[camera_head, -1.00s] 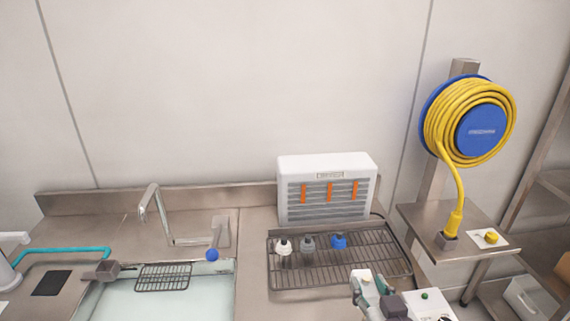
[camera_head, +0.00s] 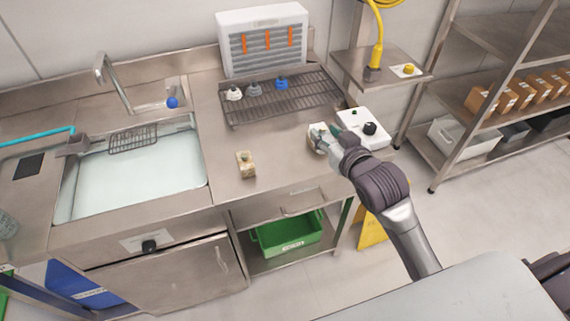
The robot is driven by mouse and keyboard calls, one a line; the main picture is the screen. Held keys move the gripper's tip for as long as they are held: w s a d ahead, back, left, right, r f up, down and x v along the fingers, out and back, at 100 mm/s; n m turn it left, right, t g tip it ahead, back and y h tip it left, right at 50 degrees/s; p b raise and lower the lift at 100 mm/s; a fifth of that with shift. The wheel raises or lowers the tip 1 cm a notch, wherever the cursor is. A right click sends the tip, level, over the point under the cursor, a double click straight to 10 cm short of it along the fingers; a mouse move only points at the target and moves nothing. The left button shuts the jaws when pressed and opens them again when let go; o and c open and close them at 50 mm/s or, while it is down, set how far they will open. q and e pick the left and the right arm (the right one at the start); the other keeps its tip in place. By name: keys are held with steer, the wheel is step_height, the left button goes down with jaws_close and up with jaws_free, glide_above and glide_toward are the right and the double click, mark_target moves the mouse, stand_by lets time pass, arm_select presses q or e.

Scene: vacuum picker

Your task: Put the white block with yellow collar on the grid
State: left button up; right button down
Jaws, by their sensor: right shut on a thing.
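My right gripper (camera_head: 324,142) is shut on a small whitish block (camera_head: 316,134), just in front of the rack. The gripper partly hides the block, and I cannot make out its collar clearly. The grid is a dark wire rack (camera_head: 300,101) on the steel counter. A white-and-dark piece (camera_head: 234,93), a grey piece (camera_head: 254,89) and a blue piece (camera_head: 281,83) stand along its back left part. A tan, yellowish block (camera_head: 246,164) stands on the counter left of my right gripper. My left gripper is not in view.
A white vented unit (camera_head: 263,40) stands behind the rack. A white box with a black knob (camera_head: 368,128) is right of the gripper. A sink (camera_head: 130,180) lies to the left. The rack's front and right parts are bare.

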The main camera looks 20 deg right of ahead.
steer(key=w+a+f, duration=0.2)
steer(key=w, duration=0.1)
steer(key=w+a+f, duration=0.2)
steer(key=w+a+f+p, duration=0.1)
steer(key=w+a+f, duration=0.2)
steer(key=shift+w+a+f, duration=0.1)
steer(key=shift+w, duration=0.25)
step_height(320, 180, down, 3)
steer(key=shift+r, duration=0.2)
steer(key=shift+f, duration=0.55)
steer(key=c, duration=1.1)
jaws_free()
steer(key=o, duration=0.4)
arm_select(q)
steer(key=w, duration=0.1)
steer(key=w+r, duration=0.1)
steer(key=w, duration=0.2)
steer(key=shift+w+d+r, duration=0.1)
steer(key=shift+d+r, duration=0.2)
arm_select(e)
steer(key=shift+o, duration=0.2)
